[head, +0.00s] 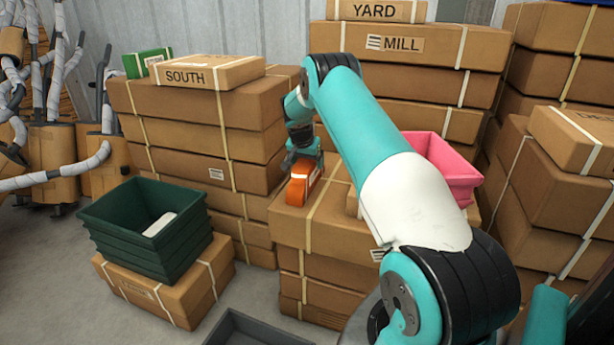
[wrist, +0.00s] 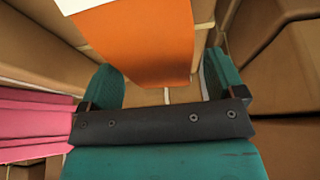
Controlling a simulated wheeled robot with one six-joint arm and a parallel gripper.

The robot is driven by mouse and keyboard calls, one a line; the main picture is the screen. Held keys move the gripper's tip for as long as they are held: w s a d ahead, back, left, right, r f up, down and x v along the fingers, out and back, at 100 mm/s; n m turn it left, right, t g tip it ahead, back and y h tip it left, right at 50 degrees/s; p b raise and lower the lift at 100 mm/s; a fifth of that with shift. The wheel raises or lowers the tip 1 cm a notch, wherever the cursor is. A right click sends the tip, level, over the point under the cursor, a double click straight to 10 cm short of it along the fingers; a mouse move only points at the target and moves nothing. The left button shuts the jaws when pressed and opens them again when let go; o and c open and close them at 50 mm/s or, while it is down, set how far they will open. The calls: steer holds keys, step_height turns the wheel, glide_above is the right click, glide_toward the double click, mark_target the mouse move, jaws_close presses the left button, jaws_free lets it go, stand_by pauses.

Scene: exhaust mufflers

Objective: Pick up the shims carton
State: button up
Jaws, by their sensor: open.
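An orange carton (head: 304,182) with a white band stands on top of a stack of brown boxes in the middle of the head view. No name can be read on it, so I cannot confirm that it is the shims carton. My gripper (head: 302,160) is over the carton, pointing down. In the wrist view the orange carton (wrist: 140,45) fills the upper middle, and the two teal fingers of my gripper (wrist: 163,82) stand apart on either side of its near end. Whether the fingers touch it cannot be told.
A pink bin (head: 445,165) stands right of the carton, partly behind my arm. A green carton (head: 147,62) and a SOUTH box (head: 208,72) lie on the taller left stack (head: 205,105). A dark green crate (head: 140,240) sits front left. Tall box stacks stand behind and right.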

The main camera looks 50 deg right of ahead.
steer(key=shift+d+f, duration=0.15)
steer(key=shift+f, duration=0.2)
steer(key=shift+c, duration=0.4)
steer(key=c, duration=1.1)
steer(key=shift+r, duration=0.15)
